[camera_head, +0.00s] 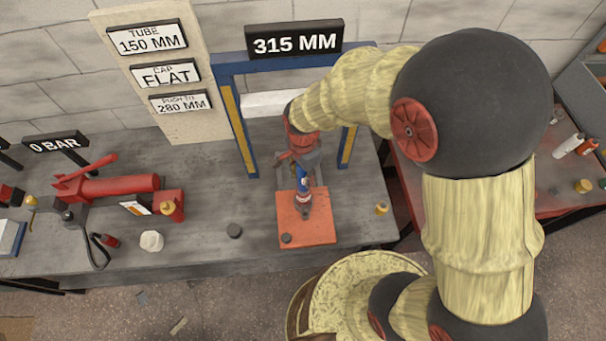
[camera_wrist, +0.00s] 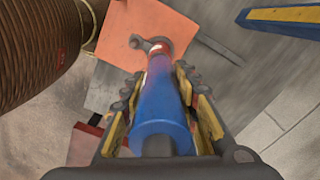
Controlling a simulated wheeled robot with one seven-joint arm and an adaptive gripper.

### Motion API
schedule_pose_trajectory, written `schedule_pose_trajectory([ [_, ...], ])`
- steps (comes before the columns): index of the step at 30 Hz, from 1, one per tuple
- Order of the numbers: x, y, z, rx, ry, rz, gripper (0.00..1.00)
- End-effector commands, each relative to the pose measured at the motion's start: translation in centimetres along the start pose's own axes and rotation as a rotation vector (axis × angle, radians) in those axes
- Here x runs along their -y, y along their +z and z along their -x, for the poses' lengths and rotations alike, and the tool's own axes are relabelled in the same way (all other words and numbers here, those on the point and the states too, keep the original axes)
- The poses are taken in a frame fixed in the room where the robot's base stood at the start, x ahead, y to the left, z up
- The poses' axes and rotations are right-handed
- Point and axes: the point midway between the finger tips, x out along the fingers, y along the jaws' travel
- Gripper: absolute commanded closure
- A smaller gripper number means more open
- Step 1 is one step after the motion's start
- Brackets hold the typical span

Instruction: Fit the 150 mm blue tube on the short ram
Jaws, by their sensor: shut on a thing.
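My gripper (camera_head: 301,162) is shut on the blue tube (camera_wrist: 163,112), its fingers along both sides of it in the wrist view. The tube (camera_head: 303,179) points down at the orange plate (camera_head: 320,229) under the blue frame (camera_head: 233,112). A red section with a pale band (camera_wrist: 158,52) shows at the tube's far end, in line with it. I cannot tell whether that is the tube's end or the short ram. A grey fitting (camera_wrist: 136,42) lies beyond it on the plate. The ram is not clearly made out, and whether the tube touches it is hidden.
A red hand pump (camera_head: 125,187) lies left on the bench, near a "0 BAR" sign (camera_head: 56,145). The frame sign (camera_head: 295,42) reads "315 MM". The frame's posts flank my gripper closely.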

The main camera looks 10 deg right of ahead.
Motion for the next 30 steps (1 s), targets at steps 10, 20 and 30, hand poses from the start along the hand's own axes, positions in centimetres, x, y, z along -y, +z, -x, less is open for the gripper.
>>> schedule_pose_trajectory([
  [10,0.0,0.0,-0.8,0.000,-0.001,0.000,1.00],
  [20,0.0,0.0,-1.5,0.000,0.000,0.000,1.00],
  [30,0.0,0.0,-2.1,0.000,-0.001,0.000,0.67],
])
